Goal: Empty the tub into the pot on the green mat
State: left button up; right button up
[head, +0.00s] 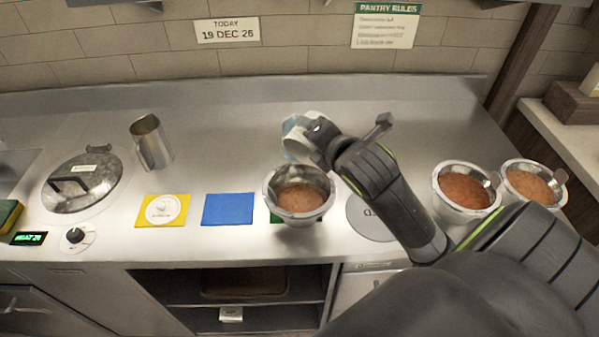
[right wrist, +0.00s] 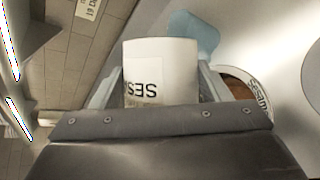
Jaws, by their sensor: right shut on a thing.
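My right gripper (head: 312,142) is shut on the white tub (head: 293,139), above and behind the pot. The right wrist view shows the tub (right wrist: 160,72) between the fingers, its printed label upside down; it looks tilted. A pale blue piece (right wrist: 200,35) shows beside the tub; I cannot tell what it is. The metal pot (head: 301,216) stands on the green mat (head: 274,217), mostly covering it, and holds orange-brown sauce (head: 300,197). The tub's mouth and contents are hidden. My left gripper is not in view.
A blue mat (head: 228,209) is bare; a yellow mat (head: 173,220) bears a white disc (head: 162,209). A steel jug (head: 151,142) and lidded pot (head: 82,185) stand left. A grey disc (head: 369,219) and two sauce pots (head: 464,213) (head: 545,203) are right, near my arm.

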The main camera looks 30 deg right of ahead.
jog(key=shift+s+a, duration=0.1)
jog(key=shift+a, duration=0.1)
jog(key=shift+d, duration=0.1)
dwell(0.8)
